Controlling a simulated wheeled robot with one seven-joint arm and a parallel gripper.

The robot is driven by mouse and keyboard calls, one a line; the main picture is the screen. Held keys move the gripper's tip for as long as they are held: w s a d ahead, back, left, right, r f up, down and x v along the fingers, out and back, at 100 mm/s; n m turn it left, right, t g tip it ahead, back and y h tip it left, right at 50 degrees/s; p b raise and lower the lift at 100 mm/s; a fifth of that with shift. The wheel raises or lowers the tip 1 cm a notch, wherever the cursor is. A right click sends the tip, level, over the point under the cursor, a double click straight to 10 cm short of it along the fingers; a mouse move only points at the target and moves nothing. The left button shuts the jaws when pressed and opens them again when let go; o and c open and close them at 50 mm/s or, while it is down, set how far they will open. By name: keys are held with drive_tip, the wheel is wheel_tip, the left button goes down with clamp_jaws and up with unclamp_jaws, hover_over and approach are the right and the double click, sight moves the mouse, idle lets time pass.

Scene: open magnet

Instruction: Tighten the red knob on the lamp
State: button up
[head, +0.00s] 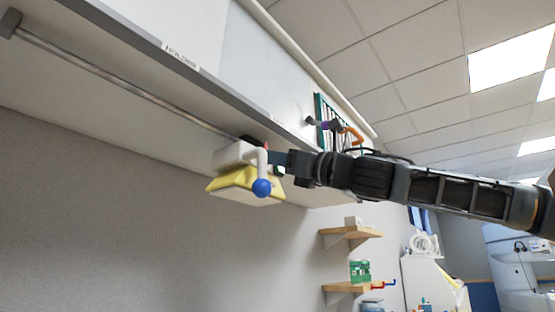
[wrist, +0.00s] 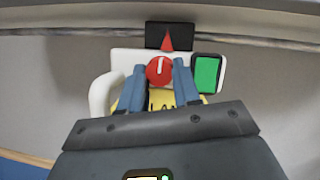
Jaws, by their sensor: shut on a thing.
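The lamp (head: 235,190) hangs under a long overhead cabinet, with a white body, a yellow lower part and a blue ball on a white arm. In the wrist view the red knob (wrist: 160,71) with a white line on it sits on the lamp's white front, below a red pointer (wrist: 167,41) on a black plate. The white line points up, towards the red pointer. My gripper (wrist: 160,76) has its two blue fingers on either side of the knob and is shut on it. In the head view my gripper (head: 283,160) hides the knob.
A green panel (wrist: 207,73) sits right of the knob. A metal rail (head: 120,80) runs under the overhead cabinet (head: 220,85), close above the gripper. Wooden shelves (head: 350,233) are lower right. Open air lies below the lamp.

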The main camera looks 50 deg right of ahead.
drive_tip(key=shift+a+r+m+g+h+p, duration=0.15)
drive_tip(key=shift+m+g+h, duration=0.45)
drive_tip(key=shift+m+h, duration=2.25)
drive_tip(key=shift+a+f+m+g+h+p, duration=0.15)
drive_tip(key=shift+m+g+h, duration=0.45)
drive_tip(key=shift+m, duration=4.35)
drive_tip(key=shift+a+r+m+g+h+p, duration=0.2)
drive_tip(key=shift+m+g+h, duration=0.4)
drive_tip(key=shift+m+h, duration=2.25)
drive_tip(key=shift+m+y, duration=1.1)
drive_tip(key=shift+m, duration=0.15)
drive_tip(key=o, duration=0.8)
drive_tip(key=shift+c, duration=0.2)
drive_tip(key=b+v, duration=0.2)
drive_tip(key=v, duration=0.6)
